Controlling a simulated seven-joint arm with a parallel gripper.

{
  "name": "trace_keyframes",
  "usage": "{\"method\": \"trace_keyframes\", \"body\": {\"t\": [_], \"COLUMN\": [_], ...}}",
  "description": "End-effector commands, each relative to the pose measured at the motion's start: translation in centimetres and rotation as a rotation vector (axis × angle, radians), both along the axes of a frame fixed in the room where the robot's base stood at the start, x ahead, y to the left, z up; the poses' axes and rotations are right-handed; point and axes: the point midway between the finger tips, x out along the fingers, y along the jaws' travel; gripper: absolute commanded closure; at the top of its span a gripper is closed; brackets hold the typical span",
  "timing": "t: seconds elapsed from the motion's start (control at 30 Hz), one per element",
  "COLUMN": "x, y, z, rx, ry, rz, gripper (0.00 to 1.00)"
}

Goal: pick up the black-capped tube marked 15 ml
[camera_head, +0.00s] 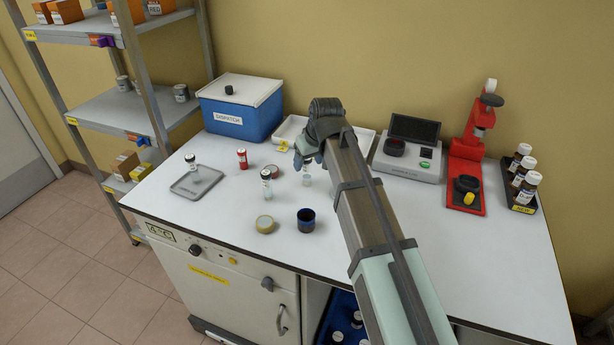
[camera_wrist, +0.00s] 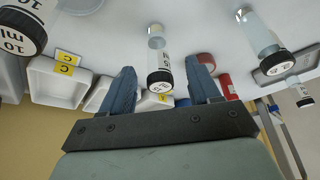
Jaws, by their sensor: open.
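That tube also shows below the gripper in the head view (camera_head: 307,179). Other black-capped tubes stand nearby: one front left of the gripper (camera_head: 266,184), also in the wrist view (camera_wrist: 256,35), one on a grey tray (camera_head: 192,164), and one marked 10 ml (camera_wrist: 22,32), hidden in the head view.
A red cylinder (camera_head: 242,158), tape rolls (camera_head: 265,224) and a dark blue cup (camera_head: 306,220) lie around the tubes. The blue dispatch box (camera_head: 240,112) and white trays (camera_head: 290,128) stand behind. An instrument (camera_head: 408,160) and a red stand (camera_head: 466,160) are right.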

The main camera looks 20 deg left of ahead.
Motion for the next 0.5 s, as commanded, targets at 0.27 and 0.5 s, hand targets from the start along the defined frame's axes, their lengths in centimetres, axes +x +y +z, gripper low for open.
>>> {"method": "trace_keyframes", "body": {"t": [0.27, 0.5], "x": [0.4, 1.3], "y": [0.4, 1.2], "z": [-1.1, -3.8], "rx": [0.0, 0.0], "ry": [0.0, 0.001], "rz": [0.001, 0.001], "gripper": [0.39, 0.39]}}
